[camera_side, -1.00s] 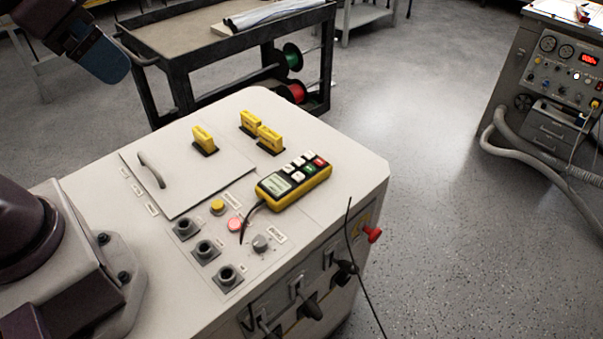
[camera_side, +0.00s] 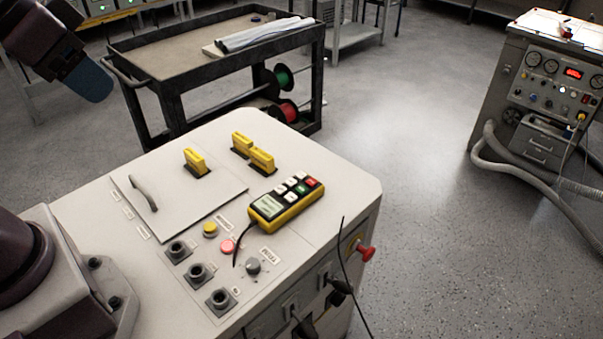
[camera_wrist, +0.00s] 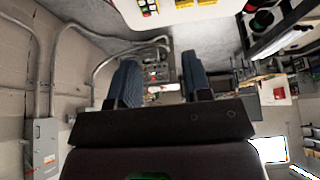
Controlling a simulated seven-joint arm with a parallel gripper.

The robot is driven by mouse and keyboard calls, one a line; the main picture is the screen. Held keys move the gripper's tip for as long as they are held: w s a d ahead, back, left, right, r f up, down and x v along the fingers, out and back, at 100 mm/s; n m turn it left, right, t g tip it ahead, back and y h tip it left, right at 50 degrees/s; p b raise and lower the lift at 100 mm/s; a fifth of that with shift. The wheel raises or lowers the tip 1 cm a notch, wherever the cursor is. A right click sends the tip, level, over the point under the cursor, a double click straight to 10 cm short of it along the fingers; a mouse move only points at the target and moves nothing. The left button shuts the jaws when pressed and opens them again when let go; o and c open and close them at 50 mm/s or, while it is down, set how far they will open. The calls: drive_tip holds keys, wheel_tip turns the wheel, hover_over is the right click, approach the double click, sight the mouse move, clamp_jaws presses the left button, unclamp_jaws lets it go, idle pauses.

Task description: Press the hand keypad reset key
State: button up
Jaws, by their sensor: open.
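The hand keypad (camera_side: 286,201) is a yellow handheld unit with a pale screen and several white, red and green keys. It lies on the light grey cabinet top (camera_side: 330,186), with a black cord at its near end. Its keys are too small to read. In the wrist view, part of the keypad (camera_wrist: 148,7) shows at the top edge. My gripper (camera_wrist: 155,75) has two blue-grey ribbed fingers, spread apart with nothing between them. In the side view a blue fingertip (camera_side: 90,82) shows at the upper left, high above and well away from the keypad.
Yellow handles (camera_side: 196,161) stand up behind the keypad. A hatch with a grey handle (camera_side: 143,193), a yellow button (camera_side: 210,229), a pink-red button (camera_side: 227,246), a knob (camera_side: 253,265) and several sockets (camera_side: 197,272) surround it. A dark cart (camera_side: 150,85) stands behind.

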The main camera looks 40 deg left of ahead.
clamp_jaws()
idle(1.4)
